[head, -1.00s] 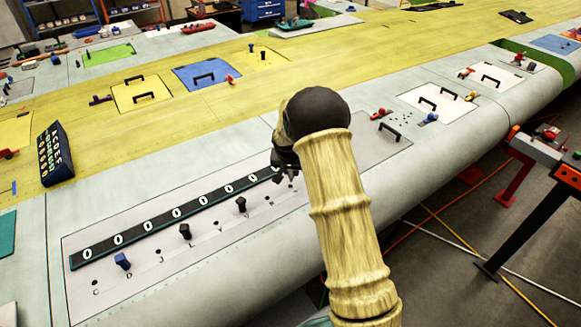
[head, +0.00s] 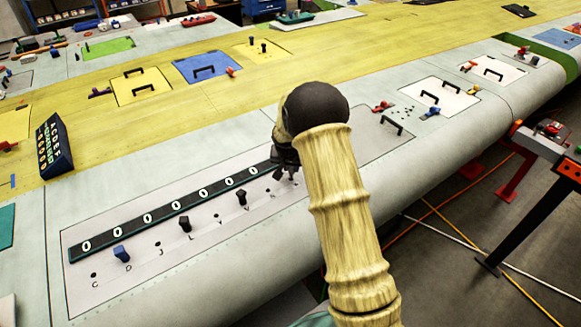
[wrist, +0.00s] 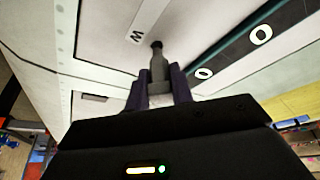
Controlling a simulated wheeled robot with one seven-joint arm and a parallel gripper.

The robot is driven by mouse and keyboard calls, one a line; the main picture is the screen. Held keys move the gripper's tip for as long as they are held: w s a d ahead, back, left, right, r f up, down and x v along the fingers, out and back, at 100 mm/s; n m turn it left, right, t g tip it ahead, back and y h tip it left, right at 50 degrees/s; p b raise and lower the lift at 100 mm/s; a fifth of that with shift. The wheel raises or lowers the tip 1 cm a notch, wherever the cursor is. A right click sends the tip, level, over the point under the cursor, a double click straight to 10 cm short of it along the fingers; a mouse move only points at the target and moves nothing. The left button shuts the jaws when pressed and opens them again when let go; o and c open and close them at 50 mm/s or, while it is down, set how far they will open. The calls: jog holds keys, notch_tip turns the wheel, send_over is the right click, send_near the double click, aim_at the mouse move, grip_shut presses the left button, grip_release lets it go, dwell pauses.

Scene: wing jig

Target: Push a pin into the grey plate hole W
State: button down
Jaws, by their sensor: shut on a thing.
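The grey plate (head: 150,268) lies on the wing's near edge, with a row of lettered holes. A blue pin (head: 121,253) and two black pins (head: 184,223) (head: 241,197) stand in it. My gripper (head: 287,163) is over the plate's right part, partly hidden by my arm. In the wrist view my gripper (wrist: 158,88) is shut on a grey pin (wrist: 158,70). The pin's narrow tip meets the dark hole (wrist: 156,45) beside an upside-down letter W (wrist: 137,35). I cannot tell how deep the tip is.
A dark strip (head: 168,213) with white zeros runs behind the pin row; it also shows in the wrist view (wrist: 232,48). A dark lettered box (head: 55,147) stands to the left on the yellow skin. A black handle (head: 391,124) is on the panel right of my arm.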

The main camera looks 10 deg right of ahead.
jog(key=shift+f+b, duration=0.65)
jog(key=shift+f, duration=0.1)
jog(key=shift+a+f, duration=0.1)
jog(key=shift+f, duration=0.2)
jog(key=shift+d+f+b, duration=0.2)
jog(key=shift+f+b, duration=0.15)
jog(key=shift+b, duration=0.15)
jog(key=shift+s, duration=0.1)
jog(key=c, duration=1.1)
grip_release()
jog(key=shift+a, duration=0.15)
jog(key=shift+c, duration=0.2)
jog(key=shift+r, duration=0.1)
